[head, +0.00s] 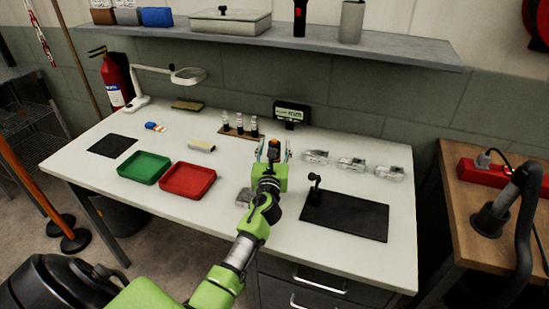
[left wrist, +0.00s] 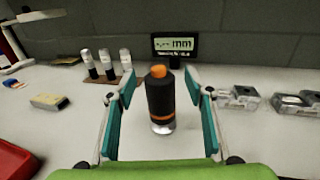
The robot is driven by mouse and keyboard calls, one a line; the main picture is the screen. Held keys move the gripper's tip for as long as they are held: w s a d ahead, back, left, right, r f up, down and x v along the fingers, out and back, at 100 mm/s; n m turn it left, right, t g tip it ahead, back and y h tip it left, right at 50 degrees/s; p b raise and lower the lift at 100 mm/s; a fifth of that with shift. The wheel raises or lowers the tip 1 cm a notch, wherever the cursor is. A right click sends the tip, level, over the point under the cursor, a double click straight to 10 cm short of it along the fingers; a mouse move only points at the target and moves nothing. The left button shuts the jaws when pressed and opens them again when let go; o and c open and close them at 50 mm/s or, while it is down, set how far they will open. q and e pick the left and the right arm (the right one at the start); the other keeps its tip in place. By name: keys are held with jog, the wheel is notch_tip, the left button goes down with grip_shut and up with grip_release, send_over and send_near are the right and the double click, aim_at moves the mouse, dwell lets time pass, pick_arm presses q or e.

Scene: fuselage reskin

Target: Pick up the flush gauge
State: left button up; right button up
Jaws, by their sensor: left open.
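The flush gauge appears to be the upright black cylinder (left wrist: 160,103) with an orange cap, an orange band and a clear base. It stands on the white table, and its top (head: 273,147) also shows in the head view. My left gripper (head: 274,154) is open, reaching across the table at the gauge. In the left wrist view its teal fingers (left wrist: 162,112) are on either side of the gauge, with a gap visible on each side. A small display reading mm (left wrist: 175,45) stands behind it. My right gripper is not in view.
Several vials on a brown stand (head: 240,132) are left of the gauge. Several clear boxes (head: 351,164) lie to the right. A black mat with a small stand (head: 345,218), a red tray (head: 188,193) and a green tray (head: 144,181) lie nearer the front.

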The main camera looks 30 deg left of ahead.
pick_arm(q)
jog(key=shift+x, duration=0.85)
grip_shut()
jog(key=shift+r, duration=0.1)
